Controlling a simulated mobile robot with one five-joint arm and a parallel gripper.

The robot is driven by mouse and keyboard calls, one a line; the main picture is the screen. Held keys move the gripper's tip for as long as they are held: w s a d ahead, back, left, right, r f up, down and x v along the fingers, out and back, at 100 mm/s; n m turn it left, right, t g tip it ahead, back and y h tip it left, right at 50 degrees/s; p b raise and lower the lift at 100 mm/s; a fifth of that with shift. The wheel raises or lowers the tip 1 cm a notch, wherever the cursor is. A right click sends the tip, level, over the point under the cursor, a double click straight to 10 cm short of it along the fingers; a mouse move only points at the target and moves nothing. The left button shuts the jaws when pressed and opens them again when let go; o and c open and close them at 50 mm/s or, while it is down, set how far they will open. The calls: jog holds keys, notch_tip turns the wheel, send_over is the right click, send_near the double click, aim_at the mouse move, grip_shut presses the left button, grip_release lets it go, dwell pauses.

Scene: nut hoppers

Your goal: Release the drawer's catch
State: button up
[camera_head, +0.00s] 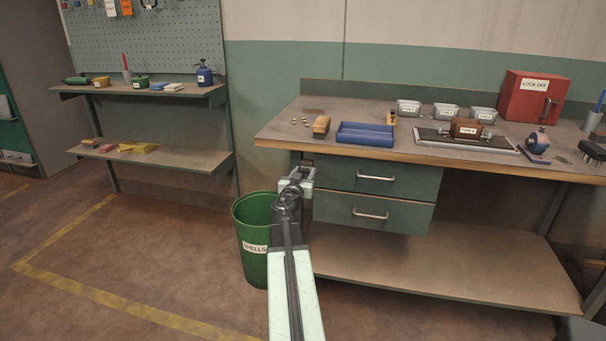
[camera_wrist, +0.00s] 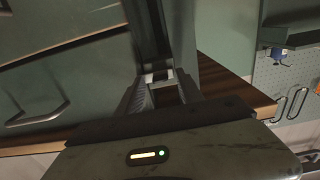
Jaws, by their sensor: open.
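Two green drawers, an upper drawer (camera_head: 345,172) and a lower drawer (camera_head: 335,210), hang under the workbench with pale bar handles and look shut. My gripper (camera_head: 301,174) is at the left end of the upper drawer, below the bench top's edge. In the wrist view, which looks upside down, my gripper (camera_wrist: 165,85) has its fingers apart. A small pale fitting (camera_wrist: 158,76) shows between the fingers; I cannot tell whether it is the catch or touches them. A drawer handle (camera_wrist: 40,114) shows at left, clear of the fingers. My arm hides part of the drawers' left side.
The workbench top (camera_head: 290,133) overhangs my gripper. A green shells bin (camera_head: 252,240) stands on the floor just left of my arm. A blue tray (camera_head: 365,134), several small bins and a red lock-off box (camera_head: 530,97) are on the bench. Floor at left is clear.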

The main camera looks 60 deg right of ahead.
grip_shut()
dwell(0.3)
jog(key=n, duration=0.4)
jog(key=shift+w+n, duration=0.1)
jog(key=shift+n, duration=0.3)
jog(key=n, duration=0.4)
jog(key=shift+f+n, duration=0.1)
jog(key=shift+n, duration=4.4)
